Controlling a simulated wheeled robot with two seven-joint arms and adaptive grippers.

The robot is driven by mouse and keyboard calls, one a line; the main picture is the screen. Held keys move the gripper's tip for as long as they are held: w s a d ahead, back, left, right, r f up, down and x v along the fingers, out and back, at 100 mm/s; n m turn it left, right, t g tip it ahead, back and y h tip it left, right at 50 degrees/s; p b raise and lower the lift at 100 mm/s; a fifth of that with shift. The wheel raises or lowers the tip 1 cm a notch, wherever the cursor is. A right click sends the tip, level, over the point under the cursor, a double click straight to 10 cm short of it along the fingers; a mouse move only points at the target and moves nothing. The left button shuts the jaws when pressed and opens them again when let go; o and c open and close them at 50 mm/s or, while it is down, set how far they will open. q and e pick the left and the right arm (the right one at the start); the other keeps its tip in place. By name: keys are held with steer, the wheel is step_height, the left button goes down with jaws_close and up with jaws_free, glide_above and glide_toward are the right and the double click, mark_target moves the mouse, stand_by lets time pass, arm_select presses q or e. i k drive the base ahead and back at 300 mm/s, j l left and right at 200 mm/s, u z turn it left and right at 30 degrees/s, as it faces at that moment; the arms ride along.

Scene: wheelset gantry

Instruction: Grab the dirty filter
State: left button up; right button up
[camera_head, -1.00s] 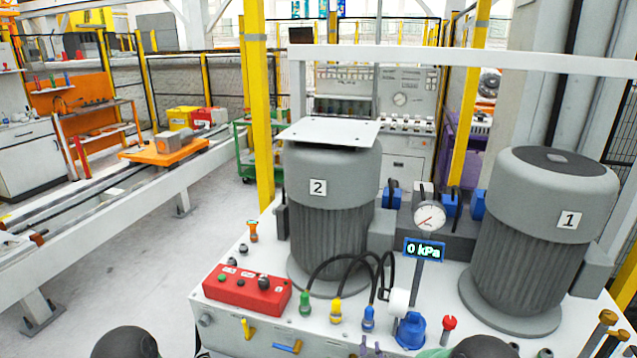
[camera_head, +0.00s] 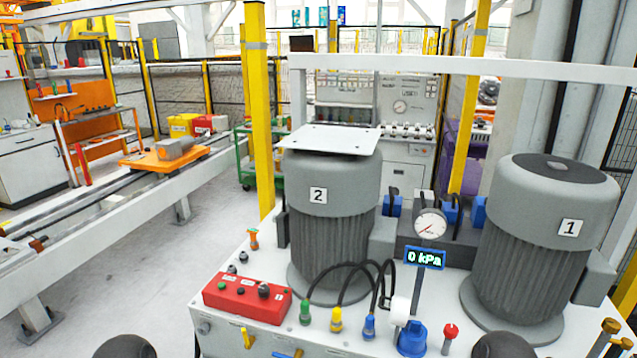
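I cannot pick out a dirty filter for certain. A small white cylinder (camera_head: 400,311) sits by a blue housing (camera_head: 412,339) at the front of the white pump bench (camera_head: 250,268); I cannot tell whether it is the filter. Pump 2 (camera_head: 334,245) has a flat white plate (camera_head: 330,139) on top. Pump 1 (camera_head: 541,245) stands to the right with its top uncovered. Neither of my grippers is in view; only dark rounded parts of my arms show at the bottom edge.
A gauge (camera_head: 430,224) and a display (camera_head: 425,258) reading 0 kPa stand between the pumps. A red control box (camera_head: 247,298) and hoses with green, yellow and blue fittings are at the bench front. A yellow post (camera_head: 260,110) rises behind. Floor left of the bench is clear.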

mark_target(414, 329)
steer(key=j+z, duration=1.05)
steer(key=l, duration=0.4)
steer(key=i+l, duration=0.25)
steer(key=l, duration=0.15)
steer(key=i+l, duration=0.2)
steer(key=l, duration=0.2)
steer(key=i+l+u, duration=0.15)
steer(key=l+u, duration=0.2)
steer(key=i+l+u, duration=0.1)
steer(key=l+u, duration=0.6)
steer(key=i+l, duration=0.05)
